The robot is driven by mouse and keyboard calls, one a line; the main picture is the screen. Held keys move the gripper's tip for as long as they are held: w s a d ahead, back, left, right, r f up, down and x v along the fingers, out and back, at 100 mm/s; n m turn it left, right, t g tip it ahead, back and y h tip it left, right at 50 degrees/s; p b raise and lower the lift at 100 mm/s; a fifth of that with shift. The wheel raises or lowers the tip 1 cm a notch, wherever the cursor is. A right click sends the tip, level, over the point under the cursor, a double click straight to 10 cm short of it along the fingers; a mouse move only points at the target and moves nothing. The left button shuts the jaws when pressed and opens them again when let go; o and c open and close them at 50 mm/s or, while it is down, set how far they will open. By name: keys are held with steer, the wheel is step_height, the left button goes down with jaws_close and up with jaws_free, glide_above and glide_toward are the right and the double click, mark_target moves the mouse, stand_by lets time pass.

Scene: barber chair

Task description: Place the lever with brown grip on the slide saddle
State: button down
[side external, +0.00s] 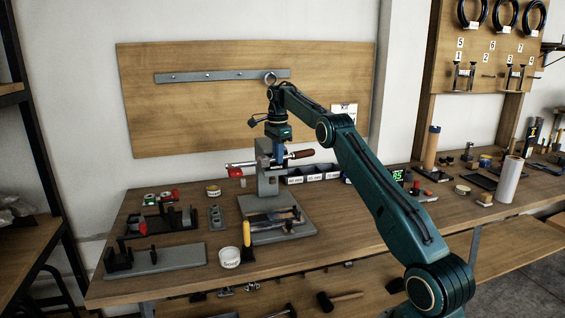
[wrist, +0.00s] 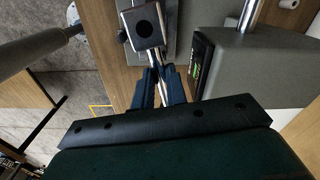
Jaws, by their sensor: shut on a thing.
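The lever's brown grip (side external: 301,154) sticks out to the right of my gripper (side external: 279,153) in the side view. My gripper points down and is shut on the lever. In the wrist view my gripper (wrist: 160,84) has dark blue fingers closed around a thin bright shank, below a grey block with a round hole (wrist: 146,26). A thick dark bar at left (wrist: 30,55) appears to be the grip. The gripper is at the top of a grey upright press (side external: 267,184), apparently bearing the slide saddle. The fingers hide the contact, so I cannot tell whether lever and saddle touch.
A red-tipped part (side external: 233,171) juts left from the press. On the press base (side external: 262,235) lie long tools. A white tub (side external: 229,257), a yellow-handled brush (side external: 247,234) and a grey fixture (side external: 155,259) stand in front. Labelled bins (side external: 314,174) are behind at right.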

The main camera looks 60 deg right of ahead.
mark_target(271, 159)
steer(key=shift+w+a+r+m, duration=0.2)
steer(key=shift+w+a+m, duration=0.15)
steer(key=shift+a+m, duration=0.3)
steer(key=shift+w+a+r+m, duration=0.15)
steer(key=shift+w+a+m, duration=0.15)
steer(key=shift+a+m, duration=0.35)
steer(key=shift+f, duration=0.15)
step_height(271, 159, down, 16)
steer(key=shift+r, duration=0.25)
steer(key=shift+f, duration=2.15)
steer(key=shift+f, duration=0.15)
steer(key=c, duration=1.4)
jaws_free()
